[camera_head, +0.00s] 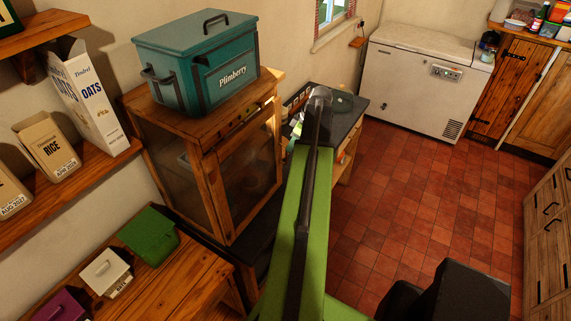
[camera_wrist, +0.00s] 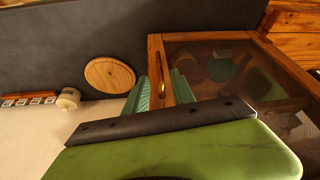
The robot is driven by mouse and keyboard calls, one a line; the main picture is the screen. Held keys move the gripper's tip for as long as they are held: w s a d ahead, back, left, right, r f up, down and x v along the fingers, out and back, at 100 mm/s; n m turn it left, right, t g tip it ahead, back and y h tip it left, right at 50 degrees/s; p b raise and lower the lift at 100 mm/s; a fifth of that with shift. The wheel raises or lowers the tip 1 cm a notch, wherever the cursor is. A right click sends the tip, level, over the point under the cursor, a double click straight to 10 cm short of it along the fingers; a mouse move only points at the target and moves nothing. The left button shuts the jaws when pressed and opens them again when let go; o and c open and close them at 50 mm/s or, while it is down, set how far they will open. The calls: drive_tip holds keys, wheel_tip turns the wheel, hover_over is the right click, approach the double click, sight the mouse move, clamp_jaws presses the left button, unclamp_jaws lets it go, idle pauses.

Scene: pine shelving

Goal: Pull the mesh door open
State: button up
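The mesh door (camera_head: 250,168) is the wood-framed front of a small wooden cabinet (camera_head: 180,165), and it looks closed in the head view. In the wrist view the door's dark mesh panel (camera_wrist: 225,68) is at the right, with a wooden stile (camera_wrist: 155,58) along its left side. I cannot tell whether either finger touches the handle. The head view hides the fingertips behind my arm.
A teal Plimberry bin (camera_head: 205,62) stands on top of the cabinet. A dark-topped counter (camera_head: 350,112) is beyond my arm. A shelf (camera_head: 70,190) with food boxes is at left. Red tiled floor (camera_head: 400,200) is clear at right, up to a white chest freezer (camera_head: 415,85).

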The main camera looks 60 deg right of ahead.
drive_tip(key=b+x, duration=0.2)
drive_tip(key=x, duration=0.1)
drive_tip(key=b+x, duration=0.2)
drive_tip(key=x, duration=0.1)
drive_tip(key=shift+s+f, duration=0.1)
drive_tip(key=shift+s, duration=0.1)
drive_tip(key=shift+w+f+b, duration=0.25)
drive_tip(key=shift+b, duration=0.05)
drive_tip(key=shift+r, duration=0.1)
clamp_jaws()
idle(0.6)
